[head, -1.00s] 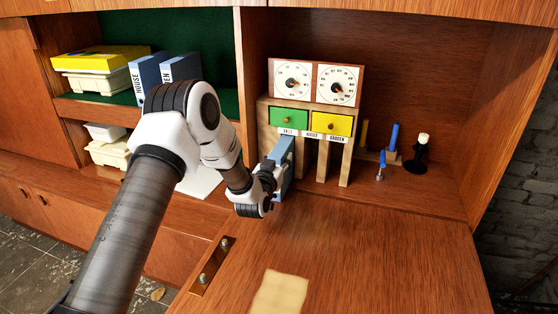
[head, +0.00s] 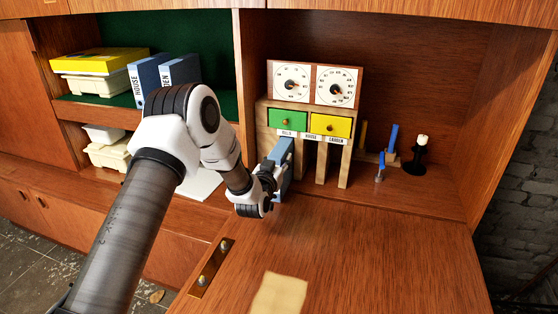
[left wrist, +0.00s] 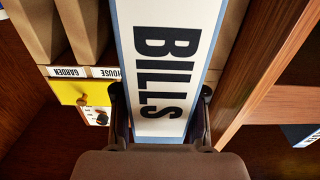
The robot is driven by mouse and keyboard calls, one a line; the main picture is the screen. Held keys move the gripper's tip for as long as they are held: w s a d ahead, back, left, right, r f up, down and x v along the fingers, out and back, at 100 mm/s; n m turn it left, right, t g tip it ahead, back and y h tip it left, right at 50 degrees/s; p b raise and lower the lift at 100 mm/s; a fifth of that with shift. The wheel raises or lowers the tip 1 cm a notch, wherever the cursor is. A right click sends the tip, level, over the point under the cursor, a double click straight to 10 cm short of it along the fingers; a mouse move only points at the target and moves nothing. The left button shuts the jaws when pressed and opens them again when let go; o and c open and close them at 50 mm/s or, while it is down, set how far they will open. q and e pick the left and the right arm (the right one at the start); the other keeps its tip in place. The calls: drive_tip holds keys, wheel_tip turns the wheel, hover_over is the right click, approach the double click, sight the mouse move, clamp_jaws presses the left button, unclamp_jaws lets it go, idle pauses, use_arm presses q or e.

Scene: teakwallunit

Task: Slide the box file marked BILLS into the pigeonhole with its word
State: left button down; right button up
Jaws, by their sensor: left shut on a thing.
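The blue box file marked BILLS (head: 284,162) stands upright at the left pigeonhole of the wooden rack (head: 324,165). My left gripper (head: 268,180) is shut on it; in the left wrist view its spine (left wrist: 168,65) lies between the two fingers (left wrist: 160,115). The pigeonhole label BILLS (head: 287,133) is above the file, left of the labels HOUSE (head: 311,136) and GARDEN (head: 336,140). The file appears partly in the hole, but its depth is hard to tell. My right gripper is not in view.
The rack carries a green drawer (head: 288,120), a yellow drawer (head: 331,125) and two dials. A candle holder (head: 416,158) and blue pegs (head: 391,140) stand to its right. Other blue files (head: 147,74) stand on the left shelf. The front wooden flap (head: 370,260) is mostly clear.

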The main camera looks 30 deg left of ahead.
use_arm(q)
drive_tip(key=shift+b+x, duration=1)
drive_tip(key=shift+x, duration=1.85)
idle(3.4)
drive_tip(key=shift+s+r, duration=0.1)
